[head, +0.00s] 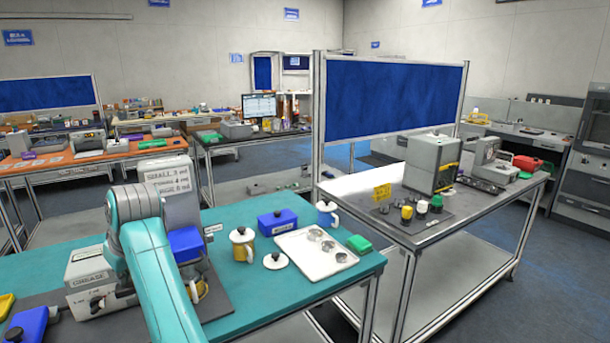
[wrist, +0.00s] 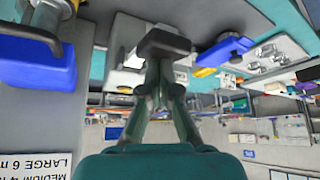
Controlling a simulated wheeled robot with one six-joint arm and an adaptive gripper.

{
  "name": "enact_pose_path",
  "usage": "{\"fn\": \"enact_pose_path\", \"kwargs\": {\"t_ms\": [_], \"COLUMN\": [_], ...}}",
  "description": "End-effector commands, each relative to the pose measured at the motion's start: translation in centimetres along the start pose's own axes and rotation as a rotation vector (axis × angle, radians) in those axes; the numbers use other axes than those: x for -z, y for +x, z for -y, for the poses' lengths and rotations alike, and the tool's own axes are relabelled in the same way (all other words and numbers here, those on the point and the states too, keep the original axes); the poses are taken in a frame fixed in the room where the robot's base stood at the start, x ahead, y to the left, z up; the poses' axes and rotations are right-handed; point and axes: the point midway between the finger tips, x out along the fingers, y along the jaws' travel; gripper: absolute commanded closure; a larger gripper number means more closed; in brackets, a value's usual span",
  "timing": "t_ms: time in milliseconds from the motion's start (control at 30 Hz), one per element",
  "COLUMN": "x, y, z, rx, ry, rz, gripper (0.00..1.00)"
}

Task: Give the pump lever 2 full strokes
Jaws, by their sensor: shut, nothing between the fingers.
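In the wrist view my gripper (wrist: 160,74) is shut, its two fingers meeting with nothing between them. A dark grey block (wrist: 163,42) shows right at the fingertips; I cannot tell if they touch it. A blue block (wrist: 40,64) with a metal rod lies left of the gripper, apart from it. In the head view a blue block (head: 187,243) stands before the upright dosage sign (head: 172,182), above a partly hidden yellow cup (head: 199,289). A grey box marked GREASE (head: 92,278) is at left. My arm hides the gripper there. I cannot clearly single out the pump lever.
A second bench (head: 450,224) with machines is at right.

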Motion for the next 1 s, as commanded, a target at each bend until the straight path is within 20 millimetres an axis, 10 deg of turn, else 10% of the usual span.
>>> {"fn": "enact_pose_path", "kwargs": {"t_ms": [1000], "x": [-2.9], "y": [4.6], "z": [0.0], "rx": [0.001], "ry": [0.001], "rz": [0.006], "gripper": [1.00]}}
